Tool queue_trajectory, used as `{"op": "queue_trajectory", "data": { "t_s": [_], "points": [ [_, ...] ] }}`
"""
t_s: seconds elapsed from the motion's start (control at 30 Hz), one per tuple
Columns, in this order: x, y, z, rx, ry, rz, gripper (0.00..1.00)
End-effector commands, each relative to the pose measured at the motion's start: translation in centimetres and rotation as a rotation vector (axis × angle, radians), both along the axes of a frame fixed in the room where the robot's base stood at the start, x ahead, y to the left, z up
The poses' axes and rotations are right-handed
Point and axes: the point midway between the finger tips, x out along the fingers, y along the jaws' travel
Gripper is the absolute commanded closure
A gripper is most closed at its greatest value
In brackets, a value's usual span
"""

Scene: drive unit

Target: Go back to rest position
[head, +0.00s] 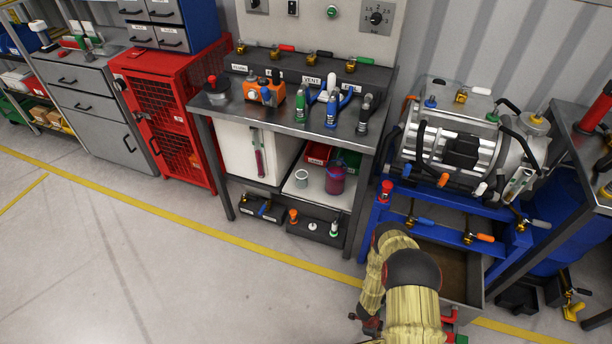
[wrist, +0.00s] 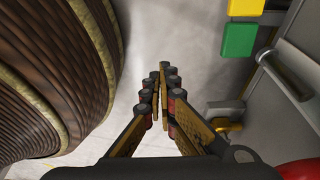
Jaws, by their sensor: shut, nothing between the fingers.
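My arm, in a yellowish sleeve with dark joints, shows at the bottom right of the head view, in front of the blue stand. Its end is low, and the gripper is mostly hidden there by the arm itself. In the wrist view my gripper (wrist: 160,68) points away from the camera with its two fingers together. It is shut and empty, over pale floor (wrist: 190,45). A ribbed brown surface, likely my own arm cover, fills the left of the wrist view.
The drive unit (head: 462,145) sits on a blue stand (head: 372,232) beside my arm. A grey workbench (head: 290,120) with bottles and tools stands left of it, then a red cabinet (head: 165,110). A grey panel with a handle (wrist: 287,75) is close right of the gripper. Floor at left is clear.

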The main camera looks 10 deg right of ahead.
Motion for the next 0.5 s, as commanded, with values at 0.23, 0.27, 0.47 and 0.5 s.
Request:
{"op": "queue_trajectory", "data": {
  "t_s": [0.23, 0.27, 0.47, 0.5],
  "points": [
    [3.3, -0.2, 1.9, 0.019, -0.027, 0.040, 1.00],
    [3.6, -0.2, 2.1, 0.022, -0.030, 0.045, 1.00],
    [7.8, -0.3, 4.9, 0.047, -0.065, 0.101, 1.00],
    [8.8, -0.3, 5.6, 0.054, -0.073, 0.115, 1.00]
  ]
}}
